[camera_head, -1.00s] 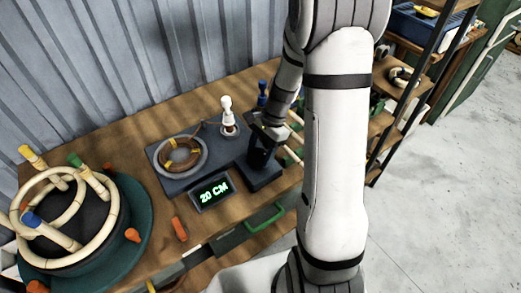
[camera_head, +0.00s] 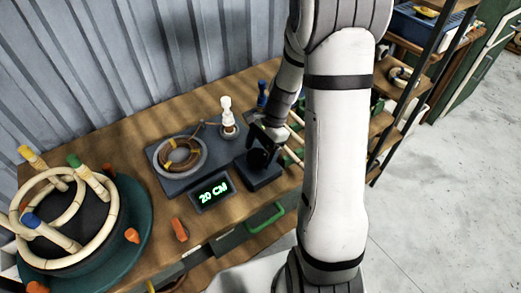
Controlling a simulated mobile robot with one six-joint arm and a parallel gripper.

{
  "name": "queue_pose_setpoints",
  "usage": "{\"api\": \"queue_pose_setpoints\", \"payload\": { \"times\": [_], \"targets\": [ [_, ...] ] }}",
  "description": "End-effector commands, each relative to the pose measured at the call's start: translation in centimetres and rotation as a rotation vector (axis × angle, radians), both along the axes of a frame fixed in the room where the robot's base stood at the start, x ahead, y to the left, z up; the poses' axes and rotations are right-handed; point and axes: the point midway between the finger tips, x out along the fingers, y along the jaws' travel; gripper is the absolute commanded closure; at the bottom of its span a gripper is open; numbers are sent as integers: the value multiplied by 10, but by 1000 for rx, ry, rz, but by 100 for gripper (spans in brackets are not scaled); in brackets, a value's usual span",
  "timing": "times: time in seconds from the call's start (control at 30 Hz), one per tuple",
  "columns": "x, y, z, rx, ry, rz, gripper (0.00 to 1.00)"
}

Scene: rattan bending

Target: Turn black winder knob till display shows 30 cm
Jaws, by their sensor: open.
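The display (camera_head: 211,192) on the front of the grey winder base (camera_head: 160,178) reads 20 CM in green. A round grey dish with a brown coil (camera_head: 181,156) sits on the base. The black winder knob (camera_head: 258,158) stands on the dark block at the right end of the base. My gripper (camera_head: 262,150) is at the knob, coming from above right. It is open, with its dark fingers against or around the knob; I cannot tell whether they touch it. My arm hides part of the area to the right.
White (camera_head: 227,112) and blue (camera_head: 262,94) handled pieces stand behind the knob. A round green jig with bent rattan rings (camera_head: 130,215) fills the left of the bench. An orange piece (camera_head: 179,229) lies before the display. A green drawer handle (camera_head: 265,219) is at the front edge.

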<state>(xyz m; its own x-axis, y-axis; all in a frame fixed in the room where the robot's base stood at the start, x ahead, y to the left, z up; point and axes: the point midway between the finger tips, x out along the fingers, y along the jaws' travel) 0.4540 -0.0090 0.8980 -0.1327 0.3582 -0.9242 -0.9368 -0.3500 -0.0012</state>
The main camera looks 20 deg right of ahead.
Motion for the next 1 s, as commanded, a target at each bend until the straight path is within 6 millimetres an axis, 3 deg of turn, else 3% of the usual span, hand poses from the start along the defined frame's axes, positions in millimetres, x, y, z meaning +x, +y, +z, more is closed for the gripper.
{"api": "queue_pose_setpoints", "payload": {
  "times": [0.27,0.7,1.0],
  "targets": [
    [1,-3,7,0,-1,1,21],
    [10,-26,67,-1,-1,0,21],
    [11,-28,72,0,1,-1,21]
  ]
}}
